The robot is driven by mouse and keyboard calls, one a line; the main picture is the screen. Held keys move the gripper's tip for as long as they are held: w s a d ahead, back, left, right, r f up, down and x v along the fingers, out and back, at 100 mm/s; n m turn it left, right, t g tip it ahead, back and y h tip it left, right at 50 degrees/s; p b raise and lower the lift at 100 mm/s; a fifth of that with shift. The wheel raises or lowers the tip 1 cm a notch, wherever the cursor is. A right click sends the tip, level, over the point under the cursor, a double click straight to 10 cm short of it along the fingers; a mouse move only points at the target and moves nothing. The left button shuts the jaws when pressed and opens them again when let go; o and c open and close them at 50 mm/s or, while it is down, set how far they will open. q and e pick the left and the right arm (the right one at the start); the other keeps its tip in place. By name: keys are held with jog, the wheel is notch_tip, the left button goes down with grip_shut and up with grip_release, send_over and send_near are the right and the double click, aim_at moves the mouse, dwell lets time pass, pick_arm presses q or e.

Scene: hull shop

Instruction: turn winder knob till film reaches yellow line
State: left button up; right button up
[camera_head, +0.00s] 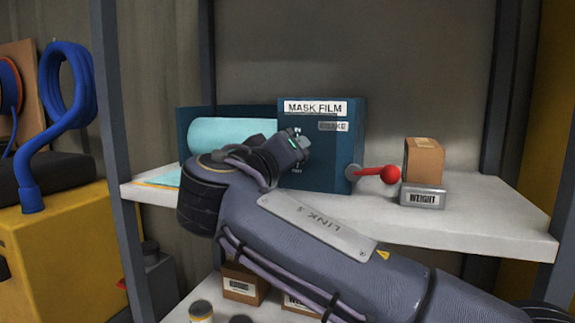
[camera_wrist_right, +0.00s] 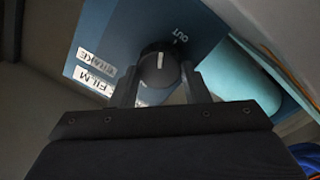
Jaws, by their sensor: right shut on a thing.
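The teal winder box (camera_head: 335,140) labelled MASK FILM stands on the shelf, with a light cyan film roll (camera_head: 232,128) at its left. My right gripper (camera_wrist_right: 160,80) is shut on the black winder knob (camera_wrist_right: 158,64) on the box's face, one finger on each side. The knob's white mark shows, near the word OUT. In the head view my right arm hides the knob. Some film (camera_head: 166,178) lies at the shelf's left end, beside a yellow-orange strip (camera_head: 152,185); I cannot tell whether they meet. My left gripper is not in view.
A red-knobbed lever (camera_head: 377,174) sticks out at the box's right side. A cardboard box (camera_head: 424,160) sits on a grey WEIGHT block (camera_head: 422,195) beside it. The shelf (camera_head: 490,228) is clear at its right end. A grey upright (camera_head: 112,130) stands at the left.

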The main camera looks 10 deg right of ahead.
jog(key=shift+f+m+b, duration=0.1)
jog(key=shift+m+b, duration=0.3)
jog(key=shift+m, duration=0.4)
jog(key=o, duration=1)
jog(key=p+v, duration=0.1)
jog(key=v, duration=0.6)
jog(key=shift+s+a, duration=0.25)
jog(key=shift+s, duration=0.05)
